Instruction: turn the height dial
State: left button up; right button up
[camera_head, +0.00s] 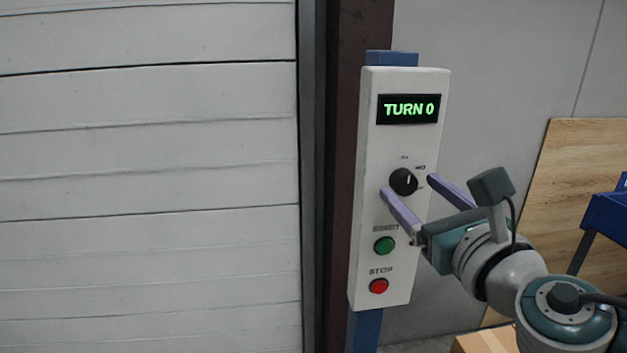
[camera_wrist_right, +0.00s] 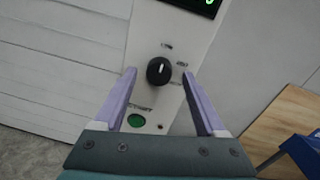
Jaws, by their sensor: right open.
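The height dial (camera_head: 403,182) is a round black knob with a white pointer line, on a white control panel (camera_head: 400,240). The pointer stands close to upright in the head view. In the right wrist view the dial (camera_wrist_right: 159,71) sits between and a little beyond the fingertips (camera_wrist_right: 171,72), with gaps on both sides. I cannot tell whether either finger touches the panel. My left gripper is not in view.
A green button (camera_head: 384,245) and a red stop button (camera_head: 379,286) sit below the dial, close to my right fingers. A white slatted door (camera_head: 150,170) fills the left. A wooden board (camera_head: 575,190) and a blue object (camera_head: 606,215) stand at the right.

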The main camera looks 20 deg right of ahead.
jog(key=shift+w+d, duration=0.1)
jog(key=shift+w, duration=0.4)
grip_shut()
dwell(0.3)
